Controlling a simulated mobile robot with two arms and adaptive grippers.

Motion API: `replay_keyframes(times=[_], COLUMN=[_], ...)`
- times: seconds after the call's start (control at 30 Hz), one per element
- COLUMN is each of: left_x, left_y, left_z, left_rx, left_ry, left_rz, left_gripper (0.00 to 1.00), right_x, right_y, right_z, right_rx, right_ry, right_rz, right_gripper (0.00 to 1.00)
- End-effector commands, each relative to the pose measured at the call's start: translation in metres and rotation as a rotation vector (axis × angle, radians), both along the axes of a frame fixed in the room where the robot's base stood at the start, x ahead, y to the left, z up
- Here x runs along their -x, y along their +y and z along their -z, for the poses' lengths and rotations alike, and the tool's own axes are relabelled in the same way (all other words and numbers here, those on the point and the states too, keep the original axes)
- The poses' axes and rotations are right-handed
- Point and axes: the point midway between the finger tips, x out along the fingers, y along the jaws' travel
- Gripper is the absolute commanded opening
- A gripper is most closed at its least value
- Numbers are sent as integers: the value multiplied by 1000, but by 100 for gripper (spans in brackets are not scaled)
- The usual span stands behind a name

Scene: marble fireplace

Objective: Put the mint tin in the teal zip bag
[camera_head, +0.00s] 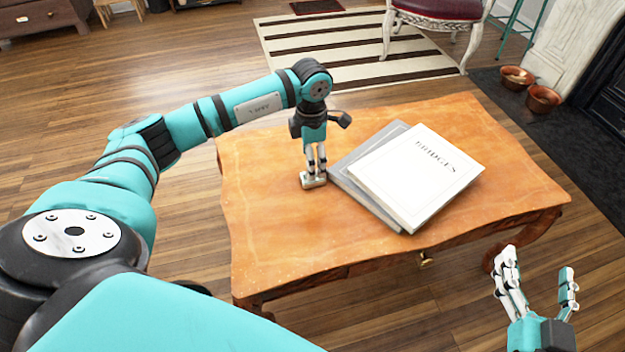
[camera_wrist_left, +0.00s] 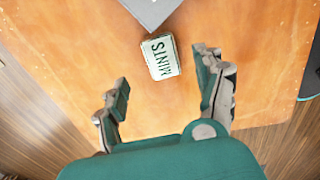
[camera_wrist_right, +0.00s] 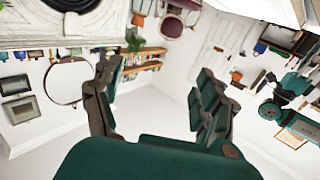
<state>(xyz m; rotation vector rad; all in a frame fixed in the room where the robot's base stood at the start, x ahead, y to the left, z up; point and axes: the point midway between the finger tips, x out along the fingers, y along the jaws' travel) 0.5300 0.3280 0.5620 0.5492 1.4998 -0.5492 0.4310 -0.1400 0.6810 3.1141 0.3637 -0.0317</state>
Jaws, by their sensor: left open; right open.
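The mint tin (camera_head: 314,181), small and pale with "MINTS" on its lid, lies flat on the wooden table left of the books. It also shows in the left wrist view (camera_wrist_left: 160,58), ahead of the gap between my fingers. My left gripper (camera_head: 317,167) points down over the tin, its fingers open; in its own view (camera_wrist_left: 166,75) the gap is empty. I cannot tell whether a fingertip touches the tin. My right gripper (camera_head: 537,264) is open and empty, off the table's front right; its wrist view (camera_wrist_right: 155,75) shows only the room. I cannot make out the teal zip bag.
A white book marked "BRIDGES" (camera_head: 418,175) lies on a grey book (camera_head: 352,186), close right of the tin. The table (camera_head: 265,235) is bare at its left, front left and right. A red-seated chair (camera_head: 440,8) and terracotta bowls (camera_head: 543,98) stand beyond it.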

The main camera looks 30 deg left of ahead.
Motion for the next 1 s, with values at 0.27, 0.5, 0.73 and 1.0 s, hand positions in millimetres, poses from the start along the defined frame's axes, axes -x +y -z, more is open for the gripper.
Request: replay_keyframes(times=[0.27,0.5,0.73,1.0], left_x=[6,8,7,7], left_y=[1,2,2,2], left_z=[25,49,53,53], left_rx=[-1,-1,0,0], left_ry=[3,2,0,0], left_rz=[1,0,1,1], left_gripper=[70,70,70,49], right_x=[0,10,14,14], right_y=[5,8,8,8], right_z=[-31,-70,-80,-79], right_rx=[-50,-110,-123,-121], right_ry=[-189,-409,-456,-453], right_rz=[-12,-24,-27,-27], right_gripper=[74,74,74,74])
